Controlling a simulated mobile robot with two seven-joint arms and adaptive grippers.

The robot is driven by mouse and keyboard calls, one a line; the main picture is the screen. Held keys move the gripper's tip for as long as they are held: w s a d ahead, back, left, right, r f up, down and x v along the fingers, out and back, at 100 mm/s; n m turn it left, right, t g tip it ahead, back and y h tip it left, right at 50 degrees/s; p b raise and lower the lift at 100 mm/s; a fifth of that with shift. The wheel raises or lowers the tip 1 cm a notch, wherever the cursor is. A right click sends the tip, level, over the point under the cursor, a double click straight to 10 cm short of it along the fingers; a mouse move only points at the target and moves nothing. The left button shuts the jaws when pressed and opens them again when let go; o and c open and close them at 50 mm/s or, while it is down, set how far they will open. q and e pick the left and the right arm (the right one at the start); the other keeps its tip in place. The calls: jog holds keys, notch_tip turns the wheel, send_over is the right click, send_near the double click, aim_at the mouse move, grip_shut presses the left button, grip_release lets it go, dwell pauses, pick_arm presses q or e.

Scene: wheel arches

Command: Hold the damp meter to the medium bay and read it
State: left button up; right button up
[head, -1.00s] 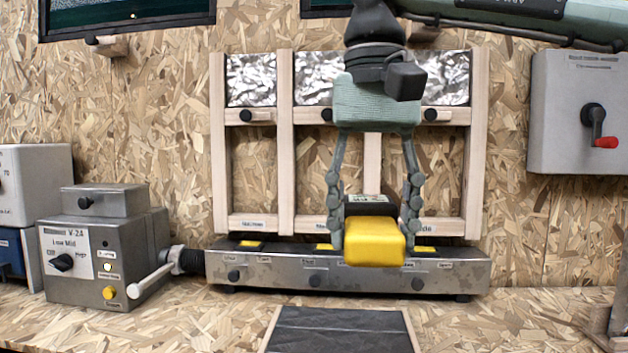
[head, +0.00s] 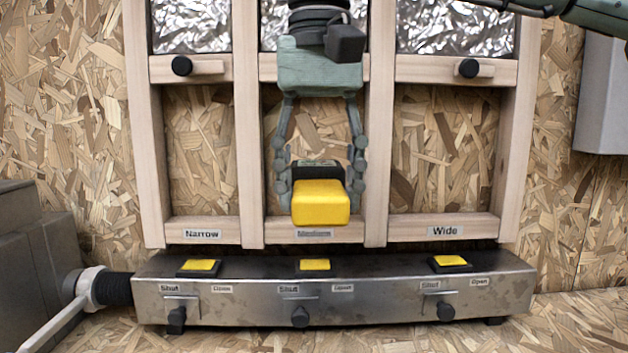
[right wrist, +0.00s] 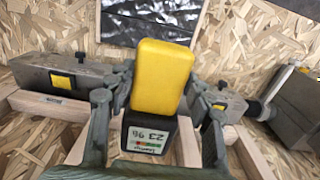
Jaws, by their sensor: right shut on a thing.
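The damp meter (head: 320,203), a yellow block with a black part, is gripped between the fingers of my right gripper (head: 320,182). In the head view it overlaps the lower part of the medium bay (head: 320,125), above that bay's label (head: 314,233); I cannot tell whether it touches the board. The right wrist view shows the yellow end of the meter (right wrist: 160,75) and its display (right wrist: 147,140) with digits and a coloured strip, turned over and hard to read surely. My left gripper is not in view.
The narrow bay (head: 200,145) and wide bay (head: 445,150) flank the medium one, with wooden studs between and foil panels (head: 455,28) above. Below stands a metal box (head: 330,277) with several yellow buttons and black knobs. A grey box (head: 35,255) with a white handle is at lower left.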

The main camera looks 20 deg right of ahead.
aim_at(317, 162)
jog(key=w, duration=0.2)
jog(key=w+d, duration=0.1)
jog(key=w, duration=0.1)
jog(key=w+p, duration=0.1)
jog(key=w, duration=0.1)
jog(key=shift+w+d, duration=0.1)
jog(key=shift+d, duration=0.3)
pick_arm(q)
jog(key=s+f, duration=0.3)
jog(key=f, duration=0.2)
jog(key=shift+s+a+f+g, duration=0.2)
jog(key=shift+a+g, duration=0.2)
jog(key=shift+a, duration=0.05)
pick_arm(e)
jog(key=shift+w+d, duration=0.15)
jog(key=shift+w, duration=0.35)
jog(key=shift+w+d, duration=0.15)
jog(key=shift+w, duration=0.35)
jog(key=shift+w+d, duration=0.1)
jog(key=shift+w, duration=0.2)
jog(key=shift+w+r, duration=0.15)
